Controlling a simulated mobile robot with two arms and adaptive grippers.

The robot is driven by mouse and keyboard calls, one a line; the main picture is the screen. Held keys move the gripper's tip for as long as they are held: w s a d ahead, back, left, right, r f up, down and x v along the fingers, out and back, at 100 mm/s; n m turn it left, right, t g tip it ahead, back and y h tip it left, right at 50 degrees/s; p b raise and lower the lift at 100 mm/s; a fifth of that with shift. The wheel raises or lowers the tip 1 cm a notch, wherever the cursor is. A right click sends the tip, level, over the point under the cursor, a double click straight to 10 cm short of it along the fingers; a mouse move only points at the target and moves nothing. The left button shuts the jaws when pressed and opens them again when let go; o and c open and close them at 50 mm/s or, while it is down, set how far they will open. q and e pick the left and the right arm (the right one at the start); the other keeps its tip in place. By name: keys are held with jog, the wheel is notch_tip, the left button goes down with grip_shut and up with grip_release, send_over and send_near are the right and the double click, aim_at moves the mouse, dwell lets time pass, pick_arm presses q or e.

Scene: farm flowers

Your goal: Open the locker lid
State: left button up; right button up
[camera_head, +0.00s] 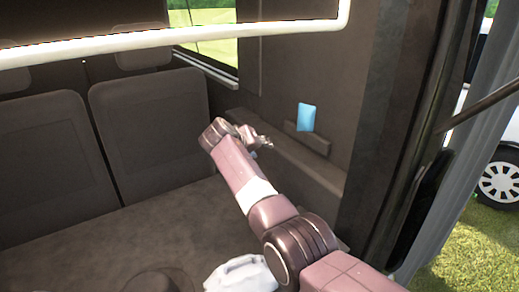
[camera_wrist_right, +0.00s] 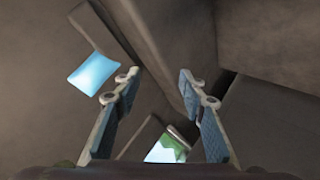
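I cannot pick out the locker lid for certain. A brown side panel (camera_head: 300,165) with a ledge runs along the right inner wall of the vehicle. A small dark block (camera_head: 307,138) sticks out there, with a light blue card-like piece (camera_head: 306,117) just above it. In the right wrist view the blue piece (camera_wrist_right: 93,74) and the brown block (camera_wrist_right: 98,28) lie up and left of the fingers. My right gripper (camera_head: 262,141) is left of the block, near the wall and apart from it. Its fingers (camera_wrist_right: 160,78) are spread with nothing between them. My left gripper is not in view.
Dark seat backs (camera_head: 155,125) stand at the left and back. A white bar (camera_head: 180,32) crosses the top. A white object (camera_head: 240,275) lies on the floor at the bottom, partly behind my right arm. The dark door frame (camera_head: 385,140) is at the right.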

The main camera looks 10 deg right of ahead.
jog(key=shift+r, duration=0.1)
notch_tip(320, 180, up, 10)
dwell(0.4)
